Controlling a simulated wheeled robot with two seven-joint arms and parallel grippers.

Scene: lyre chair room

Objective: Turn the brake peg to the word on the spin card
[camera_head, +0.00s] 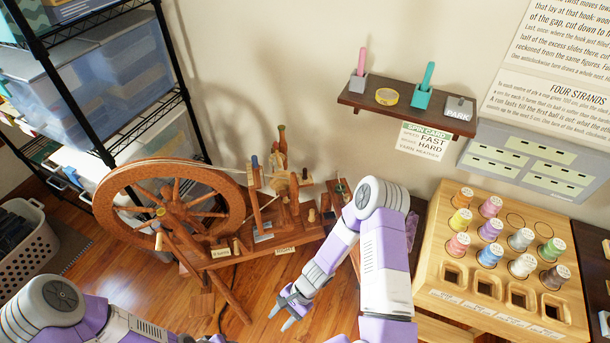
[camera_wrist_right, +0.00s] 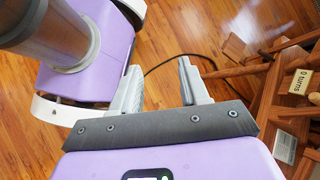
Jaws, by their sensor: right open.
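I cannot tell which is the brake peg. A small label (camera_head: 286,250) on the front of its bench is too small to read surely. My right gripper (camera_head: 285,312) is open and empty, low over the floor in front of the bench. In the right wrist view its fingers (camera_wrist_right: 158,85) are apart. My left gripper is not in view.
A wooden spool rack (camera_head: 500,300) with coloured spools stands at the right. Wire shelving (camera_head: 105,75) with bins is at the left, above a laundry basket (camera_head: 25,240). A "0 turns" tag (camera_wrist_right: 299,84) is on the wheel. A dark cable lies on the floor.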

